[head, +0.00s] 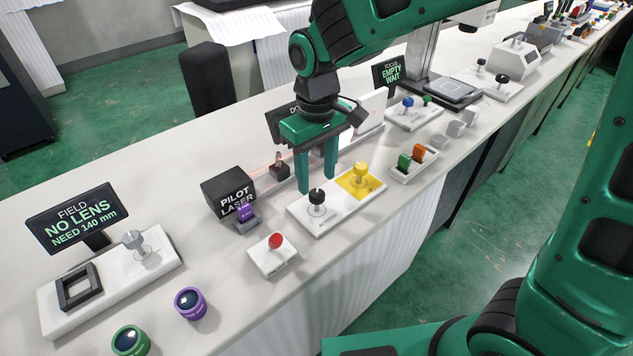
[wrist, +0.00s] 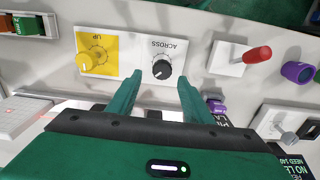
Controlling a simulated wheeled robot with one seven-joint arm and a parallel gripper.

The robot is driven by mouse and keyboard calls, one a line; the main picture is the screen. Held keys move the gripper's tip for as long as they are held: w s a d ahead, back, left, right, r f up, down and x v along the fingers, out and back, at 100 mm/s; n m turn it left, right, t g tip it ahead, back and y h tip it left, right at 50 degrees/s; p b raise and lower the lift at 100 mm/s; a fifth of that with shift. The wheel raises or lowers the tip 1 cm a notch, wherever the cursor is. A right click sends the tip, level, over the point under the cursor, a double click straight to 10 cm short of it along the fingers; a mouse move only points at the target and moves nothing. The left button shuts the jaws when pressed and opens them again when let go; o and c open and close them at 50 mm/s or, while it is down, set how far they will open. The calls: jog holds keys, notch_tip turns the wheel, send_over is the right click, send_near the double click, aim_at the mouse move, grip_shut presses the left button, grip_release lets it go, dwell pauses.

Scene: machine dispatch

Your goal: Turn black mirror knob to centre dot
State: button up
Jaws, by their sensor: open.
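The black mirror knob (head: 317,197) stands on a white panel (head: 329,218) beside a yellow knob (head: 360,171) on a yellow square. In the wrist view the black knob (wrist: 161,69) sits in a ring of dial marks labelled ACROSS, and the yellow knob (wrist: 87,62) is labelled UP. My gripper (head: 317,188) is open, fingers pointing down, just behind the black knob in the head view. In the wrist view the open gripper (wrist: 158,84) has its fingertips near either side of the black knob. I cannot tell whether they touch it. I cannot make out the centre dot.
The black PILOT LASER box (head: 229,189) stands left of the gripper. A red-topped lever (head: 275,241) stands in front-left of the panel. A tray with green and orange pieces (head: 414,164) is to the right. Purple (head: 190,303) and green (head: 130,340) lenses lie front left.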

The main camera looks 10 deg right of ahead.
aim_at(317, 192)
notch_tip(317, 192, up, 7)
dwell(0.3)
jog(key=f+m, duration=0.2)
jog(key=f, duration=0.1)
jog(key=f+m, duration=0.2)
jog(key=f, duration=0.2)
jog(key=f+m, duration=0.2)
jog(key=f, duration=0.1)
jog(key=shift+s+f, duration=0.2)
jog(key=shift+f, duration=0.05)
dwell(0.5)
jog(key=shift+c, duration=0.7)
jog(key=c, duration=0.9)
